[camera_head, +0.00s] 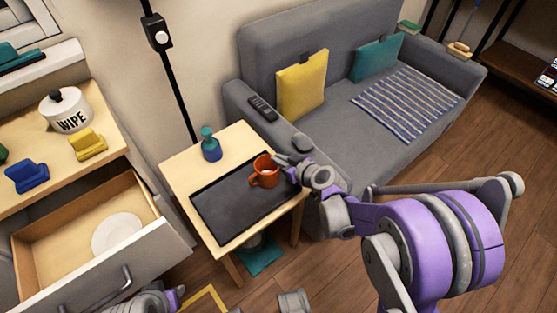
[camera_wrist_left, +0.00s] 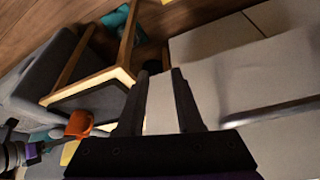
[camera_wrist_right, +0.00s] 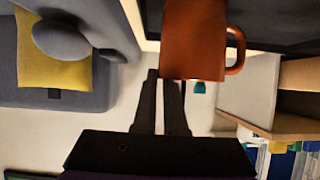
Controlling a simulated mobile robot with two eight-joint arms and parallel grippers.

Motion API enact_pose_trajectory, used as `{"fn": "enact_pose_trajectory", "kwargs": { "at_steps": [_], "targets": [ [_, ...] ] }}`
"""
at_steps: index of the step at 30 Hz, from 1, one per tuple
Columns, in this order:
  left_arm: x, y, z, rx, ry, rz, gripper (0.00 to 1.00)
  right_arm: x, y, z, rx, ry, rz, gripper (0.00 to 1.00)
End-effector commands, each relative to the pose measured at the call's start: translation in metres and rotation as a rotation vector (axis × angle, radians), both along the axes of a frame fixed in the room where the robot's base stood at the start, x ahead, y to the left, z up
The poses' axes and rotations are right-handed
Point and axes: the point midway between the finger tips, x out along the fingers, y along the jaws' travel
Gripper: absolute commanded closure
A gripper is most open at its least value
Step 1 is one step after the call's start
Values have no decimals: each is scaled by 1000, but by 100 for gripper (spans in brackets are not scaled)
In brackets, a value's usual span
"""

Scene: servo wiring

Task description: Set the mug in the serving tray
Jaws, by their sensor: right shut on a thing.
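The orange-red mug (camera_head: 264,171) is upright at the right part of the dark serving tray (camera_head: 222,207), which lies on the small wooden table. I cannot tell whether its base touches the tray. My right gripper (camera_head: 284,160) is shut on the mug's rim; in the right wrist view the mug (camera_wrist_right: 192,42) sits at the fingertips (camera_wrist_right: 166,78), with its handle to the right. My left gripper (camera_wrist_left: 157,72) is open and empty in the left wrist view. In the head view only part of the left arm shows at the bottom edge.
A blue-green bottle (camera_head: 210,147) stands on the table (camera_head: 176,172) behind the tray. An open drawer (camera_head: 60,222) with a white plate (camera_head: 117,233) is at the left. The grey sofa (camera_head: 375,120) borders the table's right side. The tray's left part is clear.

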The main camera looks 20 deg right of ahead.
Motion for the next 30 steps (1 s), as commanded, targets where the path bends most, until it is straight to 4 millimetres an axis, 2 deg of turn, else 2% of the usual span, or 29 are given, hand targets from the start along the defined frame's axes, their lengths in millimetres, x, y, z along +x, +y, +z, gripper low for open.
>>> {"fn": "enact_pose_trajectory", "kwargs": {
  "at_steps": [7,9,13,23,26,30],
  "targets": [
    [0,0,-1,0,0,0,65,0,0,-1,0,0,0,100],
    [0,0,-1,0,0,0,65,0,0,-1,-1,0,0,82],
    [0,0,-1,0,0,0,65,0,0,-1,-1,0,0,60],
    [0,0,2,0,-1,0,65,0,0,2,0,0,0,60],
    [-1,0,5,0,-1,0,65,-8,-3,7,0,0,-1,60],
    [-2,0,14,0,-4,0,65,-30,-11,21,0,-1,-3,60]
  ]
}}
